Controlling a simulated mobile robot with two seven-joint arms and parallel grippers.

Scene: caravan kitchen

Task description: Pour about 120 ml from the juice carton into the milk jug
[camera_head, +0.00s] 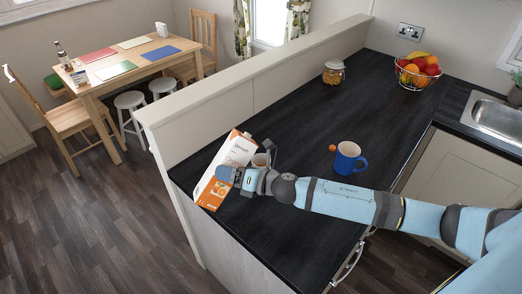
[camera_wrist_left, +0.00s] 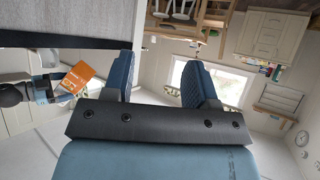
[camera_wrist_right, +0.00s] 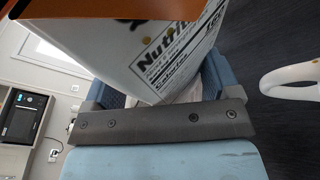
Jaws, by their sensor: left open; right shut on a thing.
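The orange and white juice carton (camera_head: 217,186) is at the counter's left end in the head view, tilted with its upper end leaning right. My right gripper (camera_head: 228,174) is shut on it; the carton also fills the top of the right wrist view (camera_wrist_right: 150,50). A white handle (camera_wrist_right: 292,80) shows in the right wrist view. No stream of juice is visible. My left gripper (camera_wrist_left: 160,80) is open and empty, away from the counter.
A blue mug (camera_head: 347,158) stands right of the jug, with a small orange item (camera_head: 332,148) beside it. A glass jar (camera_head: 333,72) and a fruit basket (camera_head: 417,72) stand farther back. A raised ledge (camera_head: 250,75) borders the counter's left side.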

